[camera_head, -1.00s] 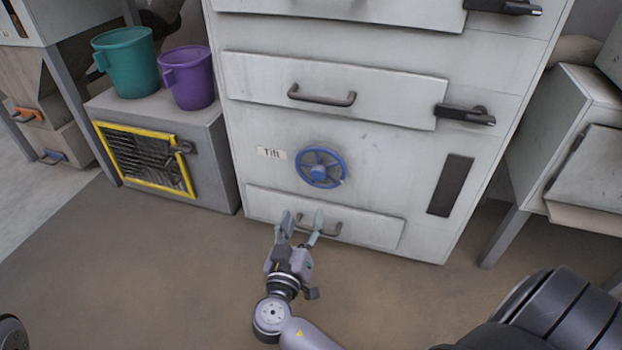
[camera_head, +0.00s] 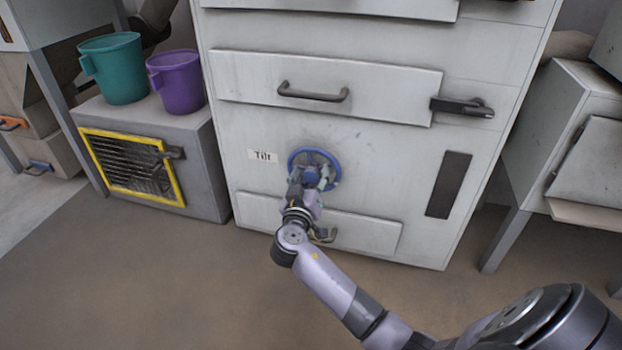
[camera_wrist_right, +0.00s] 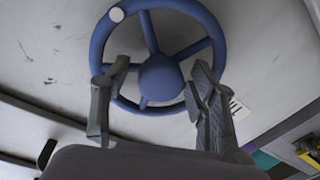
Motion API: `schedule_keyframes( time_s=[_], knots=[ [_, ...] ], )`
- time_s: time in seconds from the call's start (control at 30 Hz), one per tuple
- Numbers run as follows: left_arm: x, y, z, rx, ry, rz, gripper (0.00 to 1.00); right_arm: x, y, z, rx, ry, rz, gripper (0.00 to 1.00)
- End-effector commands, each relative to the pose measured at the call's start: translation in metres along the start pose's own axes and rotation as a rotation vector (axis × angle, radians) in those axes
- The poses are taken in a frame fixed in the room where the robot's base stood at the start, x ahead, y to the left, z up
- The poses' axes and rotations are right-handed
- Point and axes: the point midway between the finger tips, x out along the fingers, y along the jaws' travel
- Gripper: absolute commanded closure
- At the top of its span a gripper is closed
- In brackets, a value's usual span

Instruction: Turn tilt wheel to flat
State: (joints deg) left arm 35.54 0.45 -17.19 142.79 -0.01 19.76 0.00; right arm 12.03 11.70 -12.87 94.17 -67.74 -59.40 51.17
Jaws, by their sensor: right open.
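The blue tilt wheel (camera_head: 315,158) is on the front of the grey cabinet, right of the "Tilt" label (camera_head: 262,156). My right gripper (camera_head: 312,178) is in front of the wheel and hides its lower part in the head view. In the right wrist view the wheel (camera_wrist_right: 160,77) shows its spokes, round hub and a pale knob at the upper left of its rim. There the open fingers of my right gripper (camera_wrist_right: 155,95) stand apart, one on each side of the hub, near the rim. I cannot tell whether they touch it. My left gripper is not in view.
A drawer with a handle (camera_head: 312,93) is above the wheel, and a lower drawer (camera_head: 370,232) is below it. A black latch (camera_head: 462,107) is at the right. Teal (camera_head: 115,70) and purple (camera_head: 178,82) buckets stand on a low box at the left.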

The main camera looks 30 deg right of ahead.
Motion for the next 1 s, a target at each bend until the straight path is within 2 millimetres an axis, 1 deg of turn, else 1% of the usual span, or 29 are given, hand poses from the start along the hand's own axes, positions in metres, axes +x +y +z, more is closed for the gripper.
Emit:
schedule_keyframes(
  time_s=[0.27, 0.3, 1.0],
  knots=[
    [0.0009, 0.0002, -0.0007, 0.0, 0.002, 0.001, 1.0, 0.0022, 0.0002, -0.0005, 0.0, 0.0, 0.0, 0.46],
    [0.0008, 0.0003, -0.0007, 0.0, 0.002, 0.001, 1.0, 0.0021, 0.0002, -0.0004, 0.0, 0.0, 0.0, 0.47],
    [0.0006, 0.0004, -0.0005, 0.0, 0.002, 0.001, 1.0, 0.0016, -0.0002, -0.0003, 0.0, 0.0, -0.001, 0.94]
  ],
)
